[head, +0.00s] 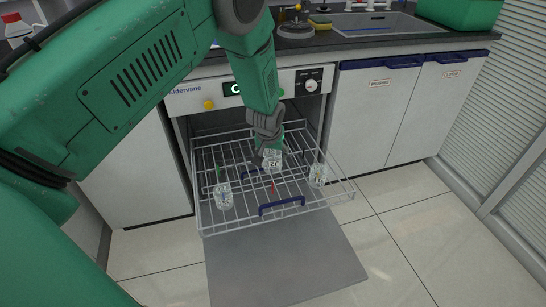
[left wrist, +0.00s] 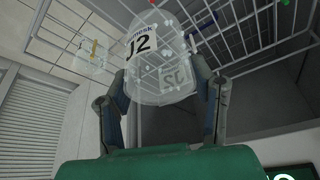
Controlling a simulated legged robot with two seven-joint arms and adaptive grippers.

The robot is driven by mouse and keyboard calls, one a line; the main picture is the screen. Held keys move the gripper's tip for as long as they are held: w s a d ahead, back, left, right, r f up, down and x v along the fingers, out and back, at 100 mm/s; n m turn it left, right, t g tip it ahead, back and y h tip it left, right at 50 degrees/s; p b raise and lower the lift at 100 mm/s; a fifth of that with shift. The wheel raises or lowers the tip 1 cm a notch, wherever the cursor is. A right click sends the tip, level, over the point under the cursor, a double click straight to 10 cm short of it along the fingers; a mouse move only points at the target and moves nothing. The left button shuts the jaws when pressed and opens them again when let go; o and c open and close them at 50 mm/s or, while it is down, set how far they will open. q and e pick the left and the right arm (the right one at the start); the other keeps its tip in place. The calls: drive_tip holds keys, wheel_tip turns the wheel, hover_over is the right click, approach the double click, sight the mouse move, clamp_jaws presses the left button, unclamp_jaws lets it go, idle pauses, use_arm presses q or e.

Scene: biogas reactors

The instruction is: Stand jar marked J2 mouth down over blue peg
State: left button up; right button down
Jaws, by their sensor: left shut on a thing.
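The clear jar marked J2 (head: 272,161) is held between the fingers of my left gripper (head: 268,146), over the pulled-out wire rack (head: 201,214). In the left wrist view the jar (left wrist: 155,60) shows its J2 label between the two fingers (left wrist: 165,85). I cannot tell clearly which way its mouth faces. A small blue piece (left wrist: 215,16) shows beyond the jar in the left wrist view; I cannot tell whether it is the blue peg. A red peg (head: 272,187) stands below the jar, and a green peg (head: 218,170) stands further left. My right gripper is not in view.
Another clear jar (head: 223,197) is at the rack's front left, and one (head: 318,175) is at its right. A blue handle (head: 282,206) is on the rack's front. The open grey door (head: 285,265) lies below the rack. White cabinets (head: 390,115) stand to the right.

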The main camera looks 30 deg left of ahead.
use_arm(q)
wheel_tip(320, 180, up, 10)
drive_tip(key=p, duration=0.7)
drive_tip(key=shift+f, duration=0.2)
drive_tip(key=shift+f, duration=0.15)
